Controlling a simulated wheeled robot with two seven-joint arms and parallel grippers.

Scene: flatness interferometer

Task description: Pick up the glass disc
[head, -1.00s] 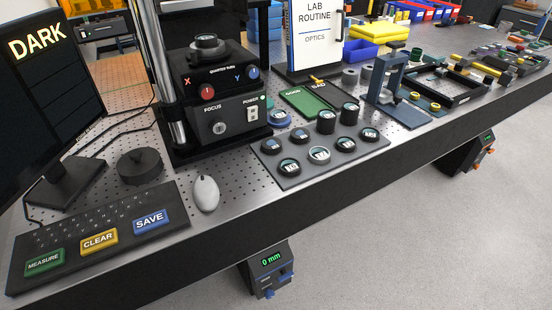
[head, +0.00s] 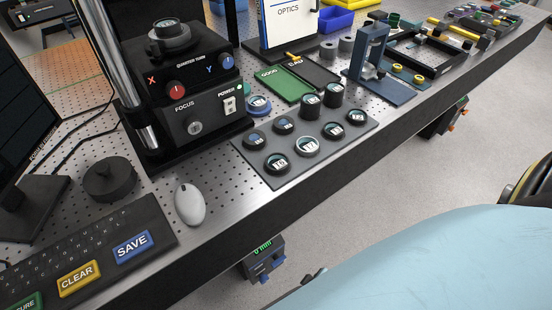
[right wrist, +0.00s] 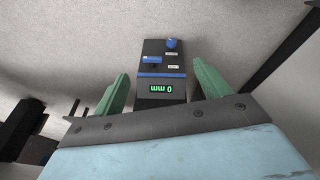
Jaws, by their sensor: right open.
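Several round dark-rimmed pieces with glassy, labelled tops sit on a grey tray (head: 285,179) on the bench; I cannot tell which one is the glass disc. One in the front row has a pale rim (head: 307,146), and two at the back (head: 310,105) (head: 333,94) stand taller. Another round piece with a blue rim (head: 258,105) lies beside the tray. A round piece (head: 169,34) sits on top of the interferometer. My right gripper (right wrist: 161,72) is open and empty, its green fingers pointing at a control box below the bench edge. My left gripper is out of view.
The interferometer (head: 185,100) stands behind and left of the tray. A mouse (head: 189,204), keyboard (head: 80,255) and black round weight (head: 109,179) lie at left. A GOOD/BAD mat (head: 283,84) and blue stand (head: 368,62) lie behind. The control box (head: 263,261) hangs under the bench's front edge.

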